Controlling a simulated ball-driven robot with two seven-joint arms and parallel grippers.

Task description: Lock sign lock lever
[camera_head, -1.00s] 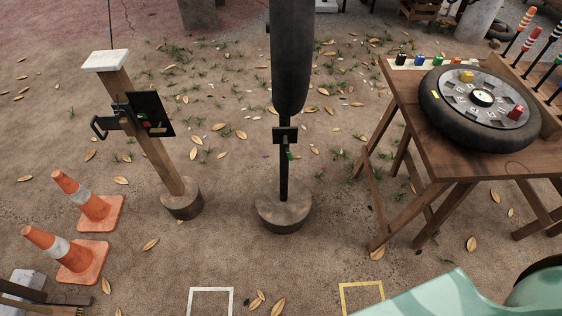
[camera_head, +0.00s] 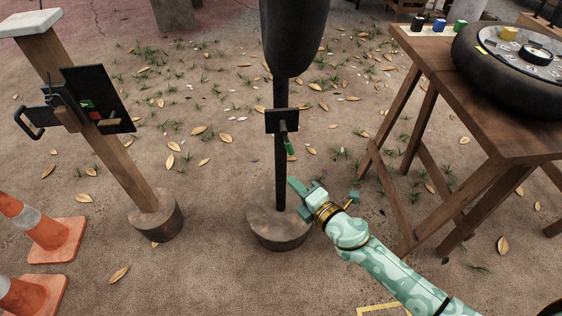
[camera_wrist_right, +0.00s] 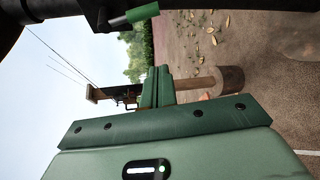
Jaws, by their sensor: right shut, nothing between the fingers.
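The sign stands in the middle of the head view on a black post (camera_head: 281,185) with a round foot. A black bracket (camera_head: 282,121) sits on the post below the large dark sign body (camera_head: 293,40). The lock lever (camera_head: 290,147) is green-ended and hangs tilted downward from the bracket. In the right wrist view the lever (camera_wrist_right: 142,13) points sideways near the top, apart from my fingers. My right gripper (camera_head: 299,190) is shut and empty, below and slightly right of the lever. Its fingers show together in the wrist view (camera_wrist_right: 157,87). My left gripper is not in view.
A wooden table (camera_head: 450,75) with a tyre (camera_head: 475,70) stands at right. A leaning wooden post (camera_head: 110,155) with a black panel (camera_head: 97,98) and orange cones (camera_head: 50,235) are at left. Leafy ground between the posts is clear.

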